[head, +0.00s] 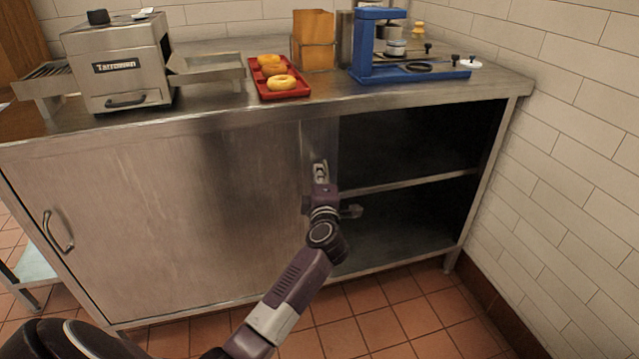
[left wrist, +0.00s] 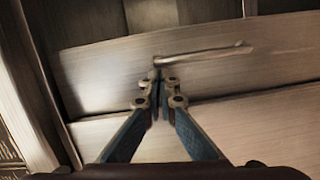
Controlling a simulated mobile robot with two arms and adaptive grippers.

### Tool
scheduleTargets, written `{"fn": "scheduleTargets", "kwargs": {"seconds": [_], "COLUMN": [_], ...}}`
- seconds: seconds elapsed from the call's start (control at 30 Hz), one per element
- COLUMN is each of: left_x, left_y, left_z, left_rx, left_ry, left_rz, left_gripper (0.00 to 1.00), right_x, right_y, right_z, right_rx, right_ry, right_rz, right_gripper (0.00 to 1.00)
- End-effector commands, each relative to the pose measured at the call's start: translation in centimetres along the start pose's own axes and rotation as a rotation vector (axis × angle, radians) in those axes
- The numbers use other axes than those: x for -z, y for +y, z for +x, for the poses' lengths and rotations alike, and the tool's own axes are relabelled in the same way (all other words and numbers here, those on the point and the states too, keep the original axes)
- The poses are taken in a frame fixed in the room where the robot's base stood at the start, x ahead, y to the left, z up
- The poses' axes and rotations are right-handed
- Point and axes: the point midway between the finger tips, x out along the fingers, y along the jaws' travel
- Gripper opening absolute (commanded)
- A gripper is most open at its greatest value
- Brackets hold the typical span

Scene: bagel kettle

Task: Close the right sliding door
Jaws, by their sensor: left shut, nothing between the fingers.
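The steel cabinet has a left sliding door (head: 170,215) with a bar handle (head: 58,232) near its left edge. The right sliding door (head: 318,137) shows only as a narrow strip beside it, slid to the left, so the right bay (head: 410,140) stands open. My left gripper (head: 320,172) is in front of that strip, shut and empty. In the left wrist view, its closed fingertips (left wrist: 158,82) are at one end of a bar handle (left wrist: 205,52) on a steel panel (left wrist: 100,75). I cannot tell whether they touch it. My right gripper is not in view.
On the countertop stand a toaster (head: 118,65), a red tray (head: 262,88) with several bagels and a blue press (head: 365,45). A shelf (head: 410,181) divides the open bay. A tiled wall (head: 570,120) bounds the right side. The floor in front is clear.

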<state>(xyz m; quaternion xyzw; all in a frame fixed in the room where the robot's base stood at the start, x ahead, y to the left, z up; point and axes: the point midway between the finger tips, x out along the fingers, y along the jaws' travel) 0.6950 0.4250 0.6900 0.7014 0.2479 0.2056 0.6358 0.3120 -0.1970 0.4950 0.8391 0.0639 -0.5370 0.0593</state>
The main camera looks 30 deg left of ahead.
Motion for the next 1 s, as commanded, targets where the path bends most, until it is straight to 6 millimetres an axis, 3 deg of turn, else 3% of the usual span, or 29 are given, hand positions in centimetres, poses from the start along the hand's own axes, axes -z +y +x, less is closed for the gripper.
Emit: {"fn": "scheduleTargets", "kwargs": {"seconds": [0.2, 0.63, 0.9, 1.0], "left_x": [0.0, -0.6, -5.1, -7.1], "left_y": [0.0, 0.1, 0.7, 0.9], "left_z": [0.6, 0.7, 1.5, 1.9], "left_rx": [0.0, 0.002, 0.002, 0.002], "left_ry": [0.0, -0.001, -0.004, -0.006], "left_rz": [0.0, 0.0, -0.003, -0.002], "left_gripper": [0.0, 0.0, 0.0, 0.0], "right_x": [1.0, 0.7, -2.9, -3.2], "right_y": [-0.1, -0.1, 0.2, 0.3], "right_z": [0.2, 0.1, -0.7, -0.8], "right_rx": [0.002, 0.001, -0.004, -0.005], "right_ry": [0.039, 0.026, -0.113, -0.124], "right_rz": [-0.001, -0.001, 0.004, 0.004], "right_gripper": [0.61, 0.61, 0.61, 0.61]}}
